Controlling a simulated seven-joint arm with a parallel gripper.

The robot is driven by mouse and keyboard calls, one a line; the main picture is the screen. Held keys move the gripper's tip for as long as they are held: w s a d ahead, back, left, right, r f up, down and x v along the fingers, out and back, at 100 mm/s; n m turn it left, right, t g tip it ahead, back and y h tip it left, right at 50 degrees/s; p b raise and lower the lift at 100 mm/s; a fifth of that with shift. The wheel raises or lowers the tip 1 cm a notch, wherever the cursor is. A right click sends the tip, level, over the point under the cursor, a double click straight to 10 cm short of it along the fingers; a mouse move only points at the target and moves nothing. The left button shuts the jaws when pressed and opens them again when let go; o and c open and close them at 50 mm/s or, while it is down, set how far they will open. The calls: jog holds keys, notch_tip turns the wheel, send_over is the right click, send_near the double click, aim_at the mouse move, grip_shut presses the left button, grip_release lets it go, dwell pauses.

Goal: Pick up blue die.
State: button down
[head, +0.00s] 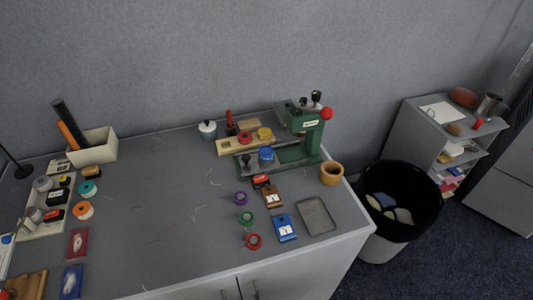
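The blue die (266,154) is a small round blue piece. It sits on the long grey base of the green press (296,142), left of the press's upright column. A red die (245,137) and a yellow die (264,134) sit just behind it on a pale wooden holder (232,147). The press has a red knob (327,113) at its upper right. My gripper is not in view.
A small red-and-black item (261,181), blue box (284,228), grey tray (316,215) and wooden cup (331,173) stand in front of the press. Purple, green and red spools lie left of them. The table's middle left is mostly clear. A black bin (402,193) stands right.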

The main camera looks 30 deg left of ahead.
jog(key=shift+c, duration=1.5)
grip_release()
